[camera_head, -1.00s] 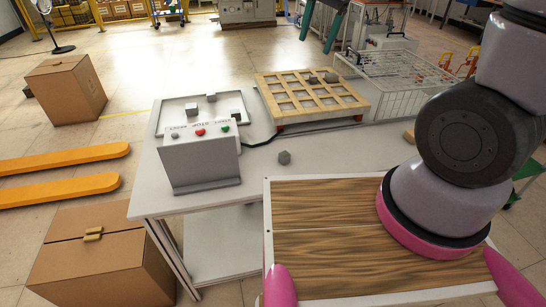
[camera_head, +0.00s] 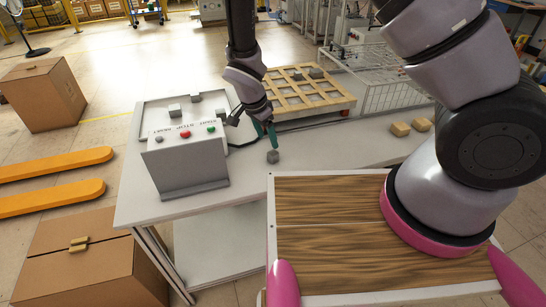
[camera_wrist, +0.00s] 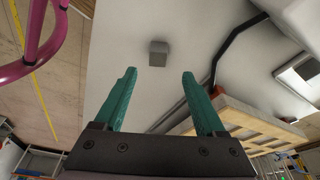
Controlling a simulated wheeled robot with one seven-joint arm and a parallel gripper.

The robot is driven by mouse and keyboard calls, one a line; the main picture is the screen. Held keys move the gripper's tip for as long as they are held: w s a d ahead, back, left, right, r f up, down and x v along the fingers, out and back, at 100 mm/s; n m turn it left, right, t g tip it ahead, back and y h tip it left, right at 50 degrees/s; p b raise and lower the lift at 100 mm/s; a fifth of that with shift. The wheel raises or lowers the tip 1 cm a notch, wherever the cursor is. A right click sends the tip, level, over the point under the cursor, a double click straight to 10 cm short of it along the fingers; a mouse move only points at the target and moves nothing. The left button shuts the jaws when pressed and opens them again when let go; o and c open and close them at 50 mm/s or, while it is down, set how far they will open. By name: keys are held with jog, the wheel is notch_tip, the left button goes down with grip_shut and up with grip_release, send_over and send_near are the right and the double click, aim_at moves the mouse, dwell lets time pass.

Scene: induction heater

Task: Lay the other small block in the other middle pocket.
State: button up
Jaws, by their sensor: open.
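A small grey block (camera_head: 273,157) lies alone on the white table top, in front of the wooden pocket tray; it also shows in the wrist view (camera_wrist: 158,53). My gripper (camera_head: 266,136) hangs above and just behind this block, with its green fingers pointing down. In the wrist view, my gripper (camera_wrist: 160,73) is open and empty, and the block shows beyond the fingertips, roughly centred between them and apart from them. The pocket tray (camera_head: 312,105) is a light wooden grid; two grey blocks (camera_head: 316,73) sit in its far part. My arm hides its left side.
A control box (camera_head: 185,160) with buttons stands left of the block. Behind it, a grey tray (camera_head: 150,108) holds several grey blocks. A black cable (camera_head: 243,145) runs beside the pocket tray. A wire basket (camera_head: 395,85) and two tan blocks (camera_head: 400,129) are at right.

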aim_at(273, 153)
jog(key=x, duration=0.7)
jog(key=shift+s+f, duration=0.1)
jog(key=shift+s, duration=0.1)
grip_shut()
